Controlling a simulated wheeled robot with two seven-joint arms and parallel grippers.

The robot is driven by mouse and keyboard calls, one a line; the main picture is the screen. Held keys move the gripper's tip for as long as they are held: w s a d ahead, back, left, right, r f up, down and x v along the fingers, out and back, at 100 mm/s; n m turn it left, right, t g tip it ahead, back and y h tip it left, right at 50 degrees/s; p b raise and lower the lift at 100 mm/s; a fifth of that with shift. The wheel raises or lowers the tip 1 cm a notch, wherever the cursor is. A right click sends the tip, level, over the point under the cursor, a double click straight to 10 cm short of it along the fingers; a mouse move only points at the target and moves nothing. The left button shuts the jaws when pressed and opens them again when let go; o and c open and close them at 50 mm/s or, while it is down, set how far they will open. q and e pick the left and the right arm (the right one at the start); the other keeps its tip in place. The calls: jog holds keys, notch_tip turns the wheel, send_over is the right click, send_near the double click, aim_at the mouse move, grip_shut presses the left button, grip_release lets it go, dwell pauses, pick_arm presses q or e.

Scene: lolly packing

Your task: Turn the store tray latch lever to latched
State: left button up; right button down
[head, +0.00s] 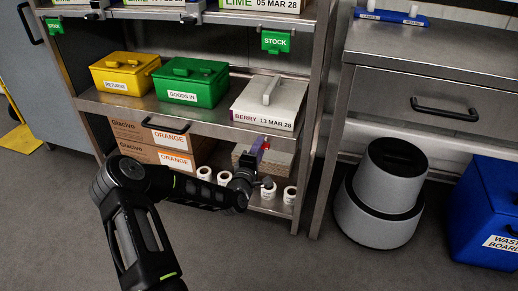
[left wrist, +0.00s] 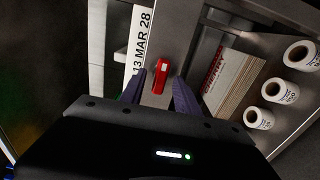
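A small red latch lever (left wrist: 160,76) sits on the metal shelf edge below the white tray labelled BERRY 13 MAR 28 (head: 268,102). In the head view only a bit of red (head: 267,146) shows beside my purple fingers. My left gripper (head: 258,152) is at the shelf front, below the tray. In the left wrist view its two fingers (left wrist: 160,88) are apart, one on each side of the lever. I cannot tell whether either finger touches it. The tray's label also shows in the left wrist view (left wrist: 142,40). My right gripper is not in view.
Yellow (head: 125,74) and green (head: 188,83) boxes stand left of the tray. Orange-labelled cartons (head: 150,134) and several white rolls (head: 268,190) are on the lower shelf. A counter (head: 430,60), a grey round bin (head: 382,195) and a blue waste box (head: 487,210) are at right.

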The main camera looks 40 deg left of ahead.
pick_arm(q)
jog(key=p+v, duration=0.1)
jog(key=v, duration=0.6)
jog(key=shift+s+p, duration=0.3)
